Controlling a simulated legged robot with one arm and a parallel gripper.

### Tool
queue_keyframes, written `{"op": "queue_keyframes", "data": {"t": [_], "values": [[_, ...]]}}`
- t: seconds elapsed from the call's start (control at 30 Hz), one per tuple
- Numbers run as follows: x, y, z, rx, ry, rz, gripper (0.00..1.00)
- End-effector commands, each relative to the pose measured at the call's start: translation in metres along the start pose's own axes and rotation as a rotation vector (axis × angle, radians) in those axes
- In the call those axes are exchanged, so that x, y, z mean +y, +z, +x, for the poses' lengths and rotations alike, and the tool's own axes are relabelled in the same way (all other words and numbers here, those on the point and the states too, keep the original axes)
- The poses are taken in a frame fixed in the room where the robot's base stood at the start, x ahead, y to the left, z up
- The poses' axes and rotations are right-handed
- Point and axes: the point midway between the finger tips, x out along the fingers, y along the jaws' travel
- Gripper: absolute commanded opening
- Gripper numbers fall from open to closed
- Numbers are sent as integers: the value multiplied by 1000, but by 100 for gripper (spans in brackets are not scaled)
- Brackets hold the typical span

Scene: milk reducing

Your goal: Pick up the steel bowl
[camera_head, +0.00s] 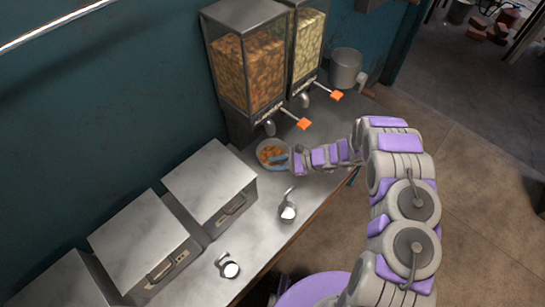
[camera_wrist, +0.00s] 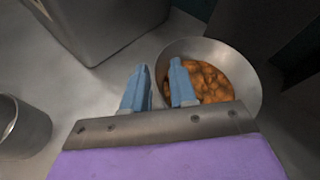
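The steel bowl (camera_wrist: 243,75) holds orange-brown cereal-like pieces. In the wrist view it is on the right, upright on the counter. In the head view the bowl (camera_head: 263,148) stands below the orange-filled dispenser. My gripper (camera_wrist: 162,75) is open, with two blue fingers apart. The right finger overlaps the bowl's left side in the picture; the left finger is outside the bowl. I cannot tell whether the right finger touches the rim or is inside it. In the head view my gripper (camera_head: 279,161) is at the bowl's right side, partly covering it.
Two dispensers, one with orange pieces (camera_head: 250,75) and one with pale pieces (camera_head: 308,45), stand behind the bowl against the wall. Metal boxes (camera_head: 210,185) are at left. Small metal cups (camera_head: 288,213) and (camera_head: 230,269) stand on the counter (camera_head: 262,215). A metal pot (camera_head: 345,70) is beyond.

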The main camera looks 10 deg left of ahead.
Motion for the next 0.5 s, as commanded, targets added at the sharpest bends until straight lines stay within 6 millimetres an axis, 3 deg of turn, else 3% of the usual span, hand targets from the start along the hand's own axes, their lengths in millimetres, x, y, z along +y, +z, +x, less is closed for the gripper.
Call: {"op": "queue_keyframes", "data": {"t": [0.27, 0.5], "values": [[0, 0, 0, 1, 0, 1, 0], [0, -1, 0, 1, 0, 1, 0]]}}
